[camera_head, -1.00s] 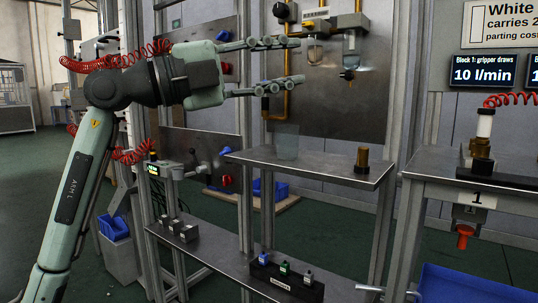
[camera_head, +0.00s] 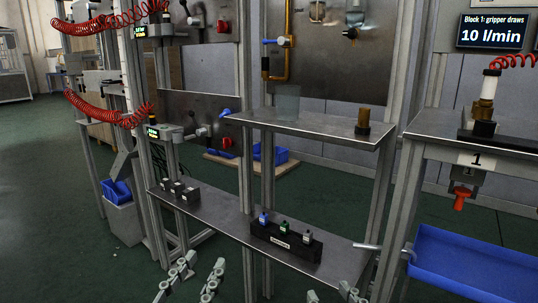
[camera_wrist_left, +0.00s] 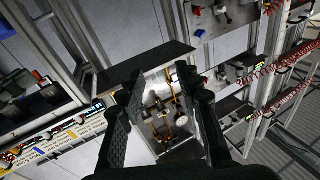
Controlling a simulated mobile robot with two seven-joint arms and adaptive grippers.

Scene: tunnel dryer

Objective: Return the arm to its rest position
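My left gripper (camera_head: 205,262) shows at the bottom edge of the head view, left of centre, with its two grey-green fingers apart and pointing up. In the left wrist view the dark fingers of my left gripper (camera_wrist_left: 160,85) stand wide apart with nothing held between them. My right gripper (camera_head: 330,291) shows only as two fingertips at the bottom edge, apart, with nothing seen between them. The arm links behind both grippers are out of the head view.
A lower shelf (camera_head: 225,211) carries small grey blocks and a black holder (camera_head: 285,242) with several small bottles. An upper shelf (camera_head: 320,131) bears a brass cylinder (camera_head: 363,121). A blue tray (camera_head: 475,262) is at right. Open green floor (camera_head: 45,190) is at left.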

